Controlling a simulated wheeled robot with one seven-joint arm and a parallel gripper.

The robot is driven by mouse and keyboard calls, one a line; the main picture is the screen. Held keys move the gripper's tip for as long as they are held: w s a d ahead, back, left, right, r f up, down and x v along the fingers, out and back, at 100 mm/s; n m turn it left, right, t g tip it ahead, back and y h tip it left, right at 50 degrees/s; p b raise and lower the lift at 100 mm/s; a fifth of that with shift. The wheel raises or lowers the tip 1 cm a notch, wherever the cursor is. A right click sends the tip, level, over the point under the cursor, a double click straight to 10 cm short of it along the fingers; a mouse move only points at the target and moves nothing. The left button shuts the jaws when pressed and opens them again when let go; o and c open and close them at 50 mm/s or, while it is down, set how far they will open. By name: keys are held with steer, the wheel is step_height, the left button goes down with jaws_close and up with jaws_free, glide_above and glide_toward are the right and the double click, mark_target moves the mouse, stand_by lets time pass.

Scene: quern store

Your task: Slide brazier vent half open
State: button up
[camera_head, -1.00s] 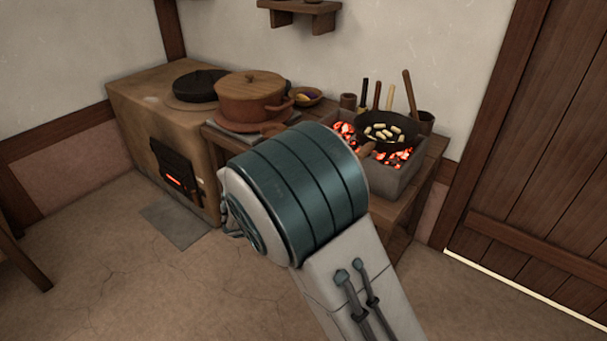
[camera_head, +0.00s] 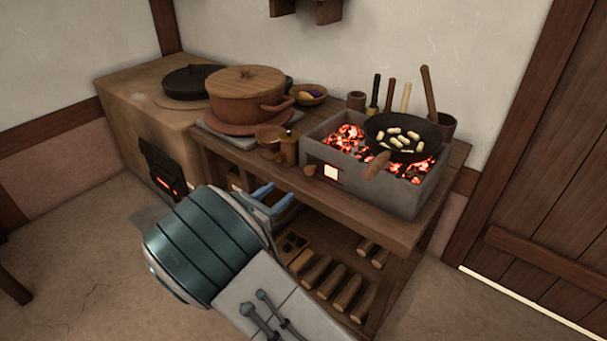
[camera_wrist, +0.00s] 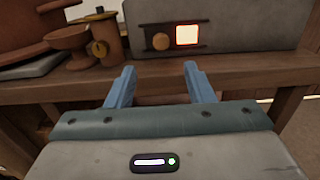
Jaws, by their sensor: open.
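The brazier (camera_head: 385,197) is a grey stone box of glowing coals on the right of the wooden bench. Its front has a vent with a bright glowing opening (camera_head: 331,172) and a round wooden knob (camera_head: 310,170) to the left of it. In the wrist view the knob (camera_wrist: 161,41) sits on a dark slide plate beside the glowing opening (camera_wrist: 187,34). My gripper (camera_head: 275,198) is in front of the bench, its blue fingers apart and empty. In the wrist view my gripper (camera_wrist: 160,72) points at the vent, below and short of the knob, touching nothing visible.
The bench edge (camera_wrist: 235,75) lies between my fingers and the brazier.

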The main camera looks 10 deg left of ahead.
mark_target(307, 172)
steer(key=b+x, duration=0.2)
steer(key=x, duration=0.9)
